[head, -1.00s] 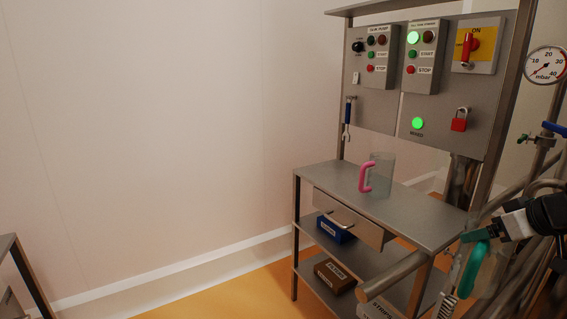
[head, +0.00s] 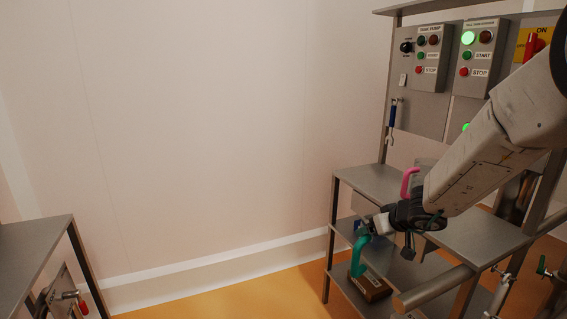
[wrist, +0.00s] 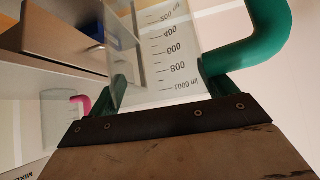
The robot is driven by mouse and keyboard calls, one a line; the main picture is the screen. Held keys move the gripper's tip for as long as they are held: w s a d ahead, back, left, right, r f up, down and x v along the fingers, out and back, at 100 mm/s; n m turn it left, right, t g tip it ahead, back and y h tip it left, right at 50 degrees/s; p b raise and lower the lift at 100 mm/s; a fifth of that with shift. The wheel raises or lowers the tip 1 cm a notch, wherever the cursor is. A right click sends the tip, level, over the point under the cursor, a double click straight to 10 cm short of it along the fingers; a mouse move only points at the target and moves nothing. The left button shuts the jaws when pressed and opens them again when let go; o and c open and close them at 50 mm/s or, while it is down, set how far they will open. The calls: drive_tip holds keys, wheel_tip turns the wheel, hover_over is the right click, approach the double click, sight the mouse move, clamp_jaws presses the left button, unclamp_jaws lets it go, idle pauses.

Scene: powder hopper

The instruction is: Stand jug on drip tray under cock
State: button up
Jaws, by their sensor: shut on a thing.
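A clear jug with a green handle (head: 357,258) is held by my gripper (head: 372,228), in front of the steel bench. In the wrist view the clear jug wall (wrist: 168,50) with its printed volume scale and the thick green handle (wrist: 262,42) fill the upper middle, right at my gripper. My gripper is shut on this jug; the exact finger contact is hard to see. The jug's clear body is hard to make out in the head view. I cannot make out the drip tray or its cock with certainty in either view.
A second jug with a pink handle (head: 408,182) stands on the steel bench (head: 365,180), partly behind my arm. A brown box (head: 372,288) lies on its lower shelf. Another steel table (head: 35,250) stands at the left edge. Floor between them is clear.

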drive_tip(key=shift+a+f, duration=0.1)
drive_tip(key=shift+a, duration=0.1)
drive_tip(key=shift+d, duration=0.15)
drive_tip(key=s+d+r+m, duration=0.1)
drive_tip(key=s+d+r, duration=0.4)
drive_tip(key=s+d, duration=0.5)
drive_tip(key=s+d+r, duration=0.5)
drive_tip(key=s+d, duration=0.2)
drive_tip(key=d, duration=0.4)
drive_tip(key=s+d+r+m+h, duration=0.15)
drive_tip(key=s+d, duration=0.25)
drive_tip(key=s, duration=0.6)
drive_tip(key=w+a+f+n+y, duration=0.1)
drive_tip(key=w+a+f, duration=0.2)
drive_tip(key=w+a, duration=0.6)
drive_tip(key=w+a+f+n, duration=0.1)
drive_tip(key=w+a+f, duration=0.35)
drive_tip(key=w, duration=0.85)
drive_tip(key=w+a+f, duration=0.2)
drive_tip(key=a, duration=0.4)
drive_tip(key=w+a+f, duration=0.2)
drive_tip(key=w+a, duration=0.1)
drive_tip(key=a, duration=0.2)
drive_tip(key=shift+a, duration=0.35)
drive_tip(key=shift+n+y, duration=0.25)
